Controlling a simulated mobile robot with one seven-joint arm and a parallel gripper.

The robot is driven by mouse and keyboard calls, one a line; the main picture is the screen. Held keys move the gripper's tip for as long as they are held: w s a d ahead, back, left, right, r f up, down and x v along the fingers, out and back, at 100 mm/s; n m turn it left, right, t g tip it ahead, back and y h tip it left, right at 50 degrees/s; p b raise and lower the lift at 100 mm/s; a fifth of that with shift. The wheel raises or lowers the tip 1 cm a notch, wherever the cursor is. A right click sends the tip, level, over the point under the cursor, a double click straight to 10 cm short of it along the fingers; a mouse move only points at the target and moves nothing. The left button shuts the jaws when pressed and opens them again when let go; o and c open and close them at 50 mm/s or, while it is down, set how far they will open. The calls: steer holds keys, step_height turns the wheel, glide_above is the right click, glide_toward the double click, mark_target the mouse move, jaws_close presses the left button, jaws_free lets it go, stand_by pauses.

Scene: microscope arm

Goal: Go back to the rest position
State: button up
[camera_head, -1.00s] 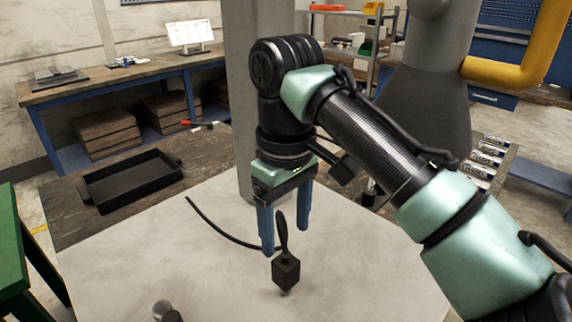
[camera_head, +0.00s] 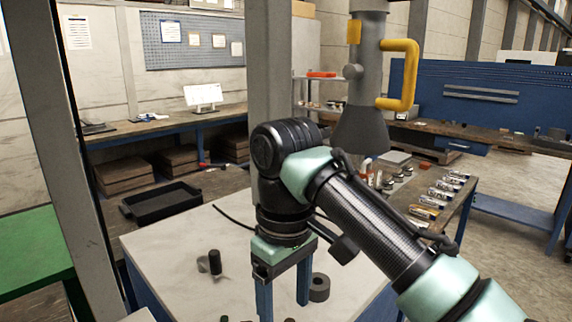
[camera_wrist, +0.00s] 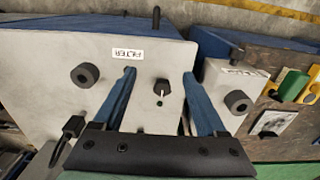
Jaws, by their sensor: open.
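My gripper (camera_head: 284,308) hangs fingers-down over a pale table (camera_head: 165,255) in the head view, at the lower middle. Its two blue fingers stand apart with nothing visible between them. In the wrist view my gripper (camera_wrist: 160,73) is also spread open. A small dark knob (camera_wrist: 161,87) shows between the fingers, on a pale surface beyond, not gripped. A label reading FILTER (camera_wrist: 128,54) lies by the left fingertip. A black ring-shaped part (camera_head: 320,288) is just right of the fingers in the head view.
A small black cylinder (camera_head: 215,262) stands on the pale table. A black tray (camera_head: 128,211) lies behind it. A grey machine with a yellow pipe (camera_head: 410,75) rises at the back. A green table (camera_head: 35,255) is at left. Several small items line the right-hand bench.

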steer(key=w+a+r+n+t+y+p, duration=0.1)
steer(key=w+a+r+t+y, duration=0.15)
steer(key=a, duration=0.45)
steer(key=w+a+r+n+t+y+p, duration=0.1)
steer(key=w+a+r+t+y, duration=0.2)
steer(key=a, duration=0.4)
steer(key=s+a+r+t+y+p, duration=0.1)
steer(key=a+r+t+y, duration=0.15)
steer(key=r, duration=0.55)
steer(key=a+r+t+y+p, duration=0.1)
steer(key=a+r+t, duration=0.3)
steer(key=r, duration=0.5)
steer(key=s+d+r+m+t+y+p, duration=0.25)
steer(key=d+r+t, duration=0.3)
steer(key=r, duration=0.55)
steer(key=s+d+r+m+t+h, duration=0.4)
steer(key=s+d+t+h, duration=0.1)
steer(key=s+d, duration=0.1)
steer(key=s+d+r+m+t+h+p, duration=0.1)
steer(key=s+d+r+m+t+h, duration=0.3)
steer(key=d, duration=0.5)
steer(key=shift+s+r+t+h, duration=0.2)
steer(key=shift+s+t+h, duration=0.25)
steer(key=shift+s+h, duration=0.8)
steer(key=shift+w+m, duration=0.1)
steer(key=shift+m, duration=0.15)
